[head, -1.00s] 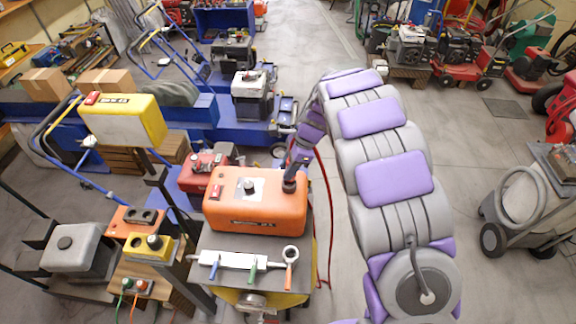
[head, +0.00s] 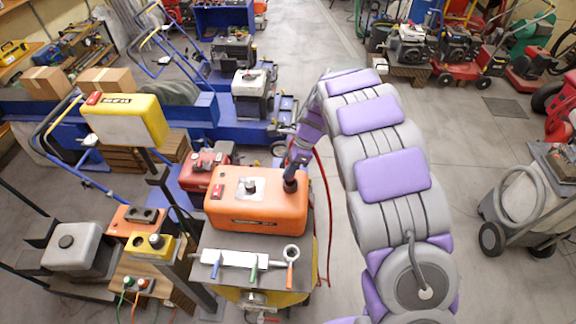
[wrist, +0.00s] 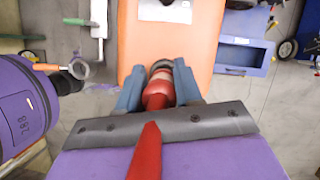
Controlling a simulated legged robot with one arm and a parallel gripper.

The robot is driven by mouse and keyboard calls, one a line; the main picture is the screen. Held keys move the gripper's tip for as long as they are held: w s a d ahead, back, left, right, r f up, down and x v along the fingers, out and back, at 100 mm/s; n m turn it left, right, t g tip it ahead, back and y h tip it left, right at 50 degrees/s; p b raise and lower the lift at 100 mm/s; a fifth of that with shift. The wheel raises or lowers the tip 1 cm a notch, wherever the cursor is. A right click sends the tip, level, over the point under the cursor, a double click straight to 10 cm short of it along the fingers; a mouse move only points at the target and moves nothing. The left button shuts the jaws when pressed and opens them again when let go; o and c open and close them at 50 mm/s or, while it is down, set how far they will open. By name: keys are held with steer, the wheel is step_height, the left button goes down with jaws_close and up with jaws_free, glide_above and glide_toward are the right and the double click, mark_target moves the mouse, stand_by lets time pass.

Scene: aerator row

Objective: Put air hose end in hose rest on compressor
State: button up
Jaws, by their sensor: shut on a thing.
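The orange compressor (head: 256,201) stands left of my arm in the head view, and its orange top also shows in the wrist view (wrist: 168,42). A dark upright cup (head: 290,185), which looks like the hose rest, is at the right end of its top. My gripper (head: 298,162) is just above this cup. In the wrist view my gripper (wrist: 158,88) is shut on the red air hose end (wrist: 158,97). A dark ring (wrist: 162,66) lies just past the hose end; I cannot tell whether they touch. The red hose (head: 324,215) hangs down right of the compressor.
A grey shelf with a white bar and coloured-handled tools (head: 235,260) is in front of the compressor. A yellow box on a post (head: 124,120) stands at the left. The floor right of my arm is clear up to a grey cart (head: 535,200).

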steer(key=shift+a+f, duration=0.15)
steer(key=shift+f, duration=0.05)
steer(key=shift+f, duration=0.45)
steer(key=shift+f, duration=1.4)
steer(key=o, duration=1.1)
steer(key=shift+o, duration=0.2)
steer(key=v, duration=1.7)
steer(key=s+d+f+n+h+b, duration=0.1)
steer(key=s+n, duration=0.4)
steer(key=s, duration=0.8)
steer(key=s+d+f+n+h+b, duration=0.2)
steer(key=s+d+f+n+b, duration=0.2)
steer(key=s, duration=1)
steer(key=s+d+f+n+h+b, duration=0.1)
steer(key=s+d+f+n+b, duration=0.2)
steer(key=s, duration=1.1)
steer(key=d+n+b, duration=0.2)
steer(key=n+b, duration=0.1)
steer(key=shift+d+g, duration=0.4)
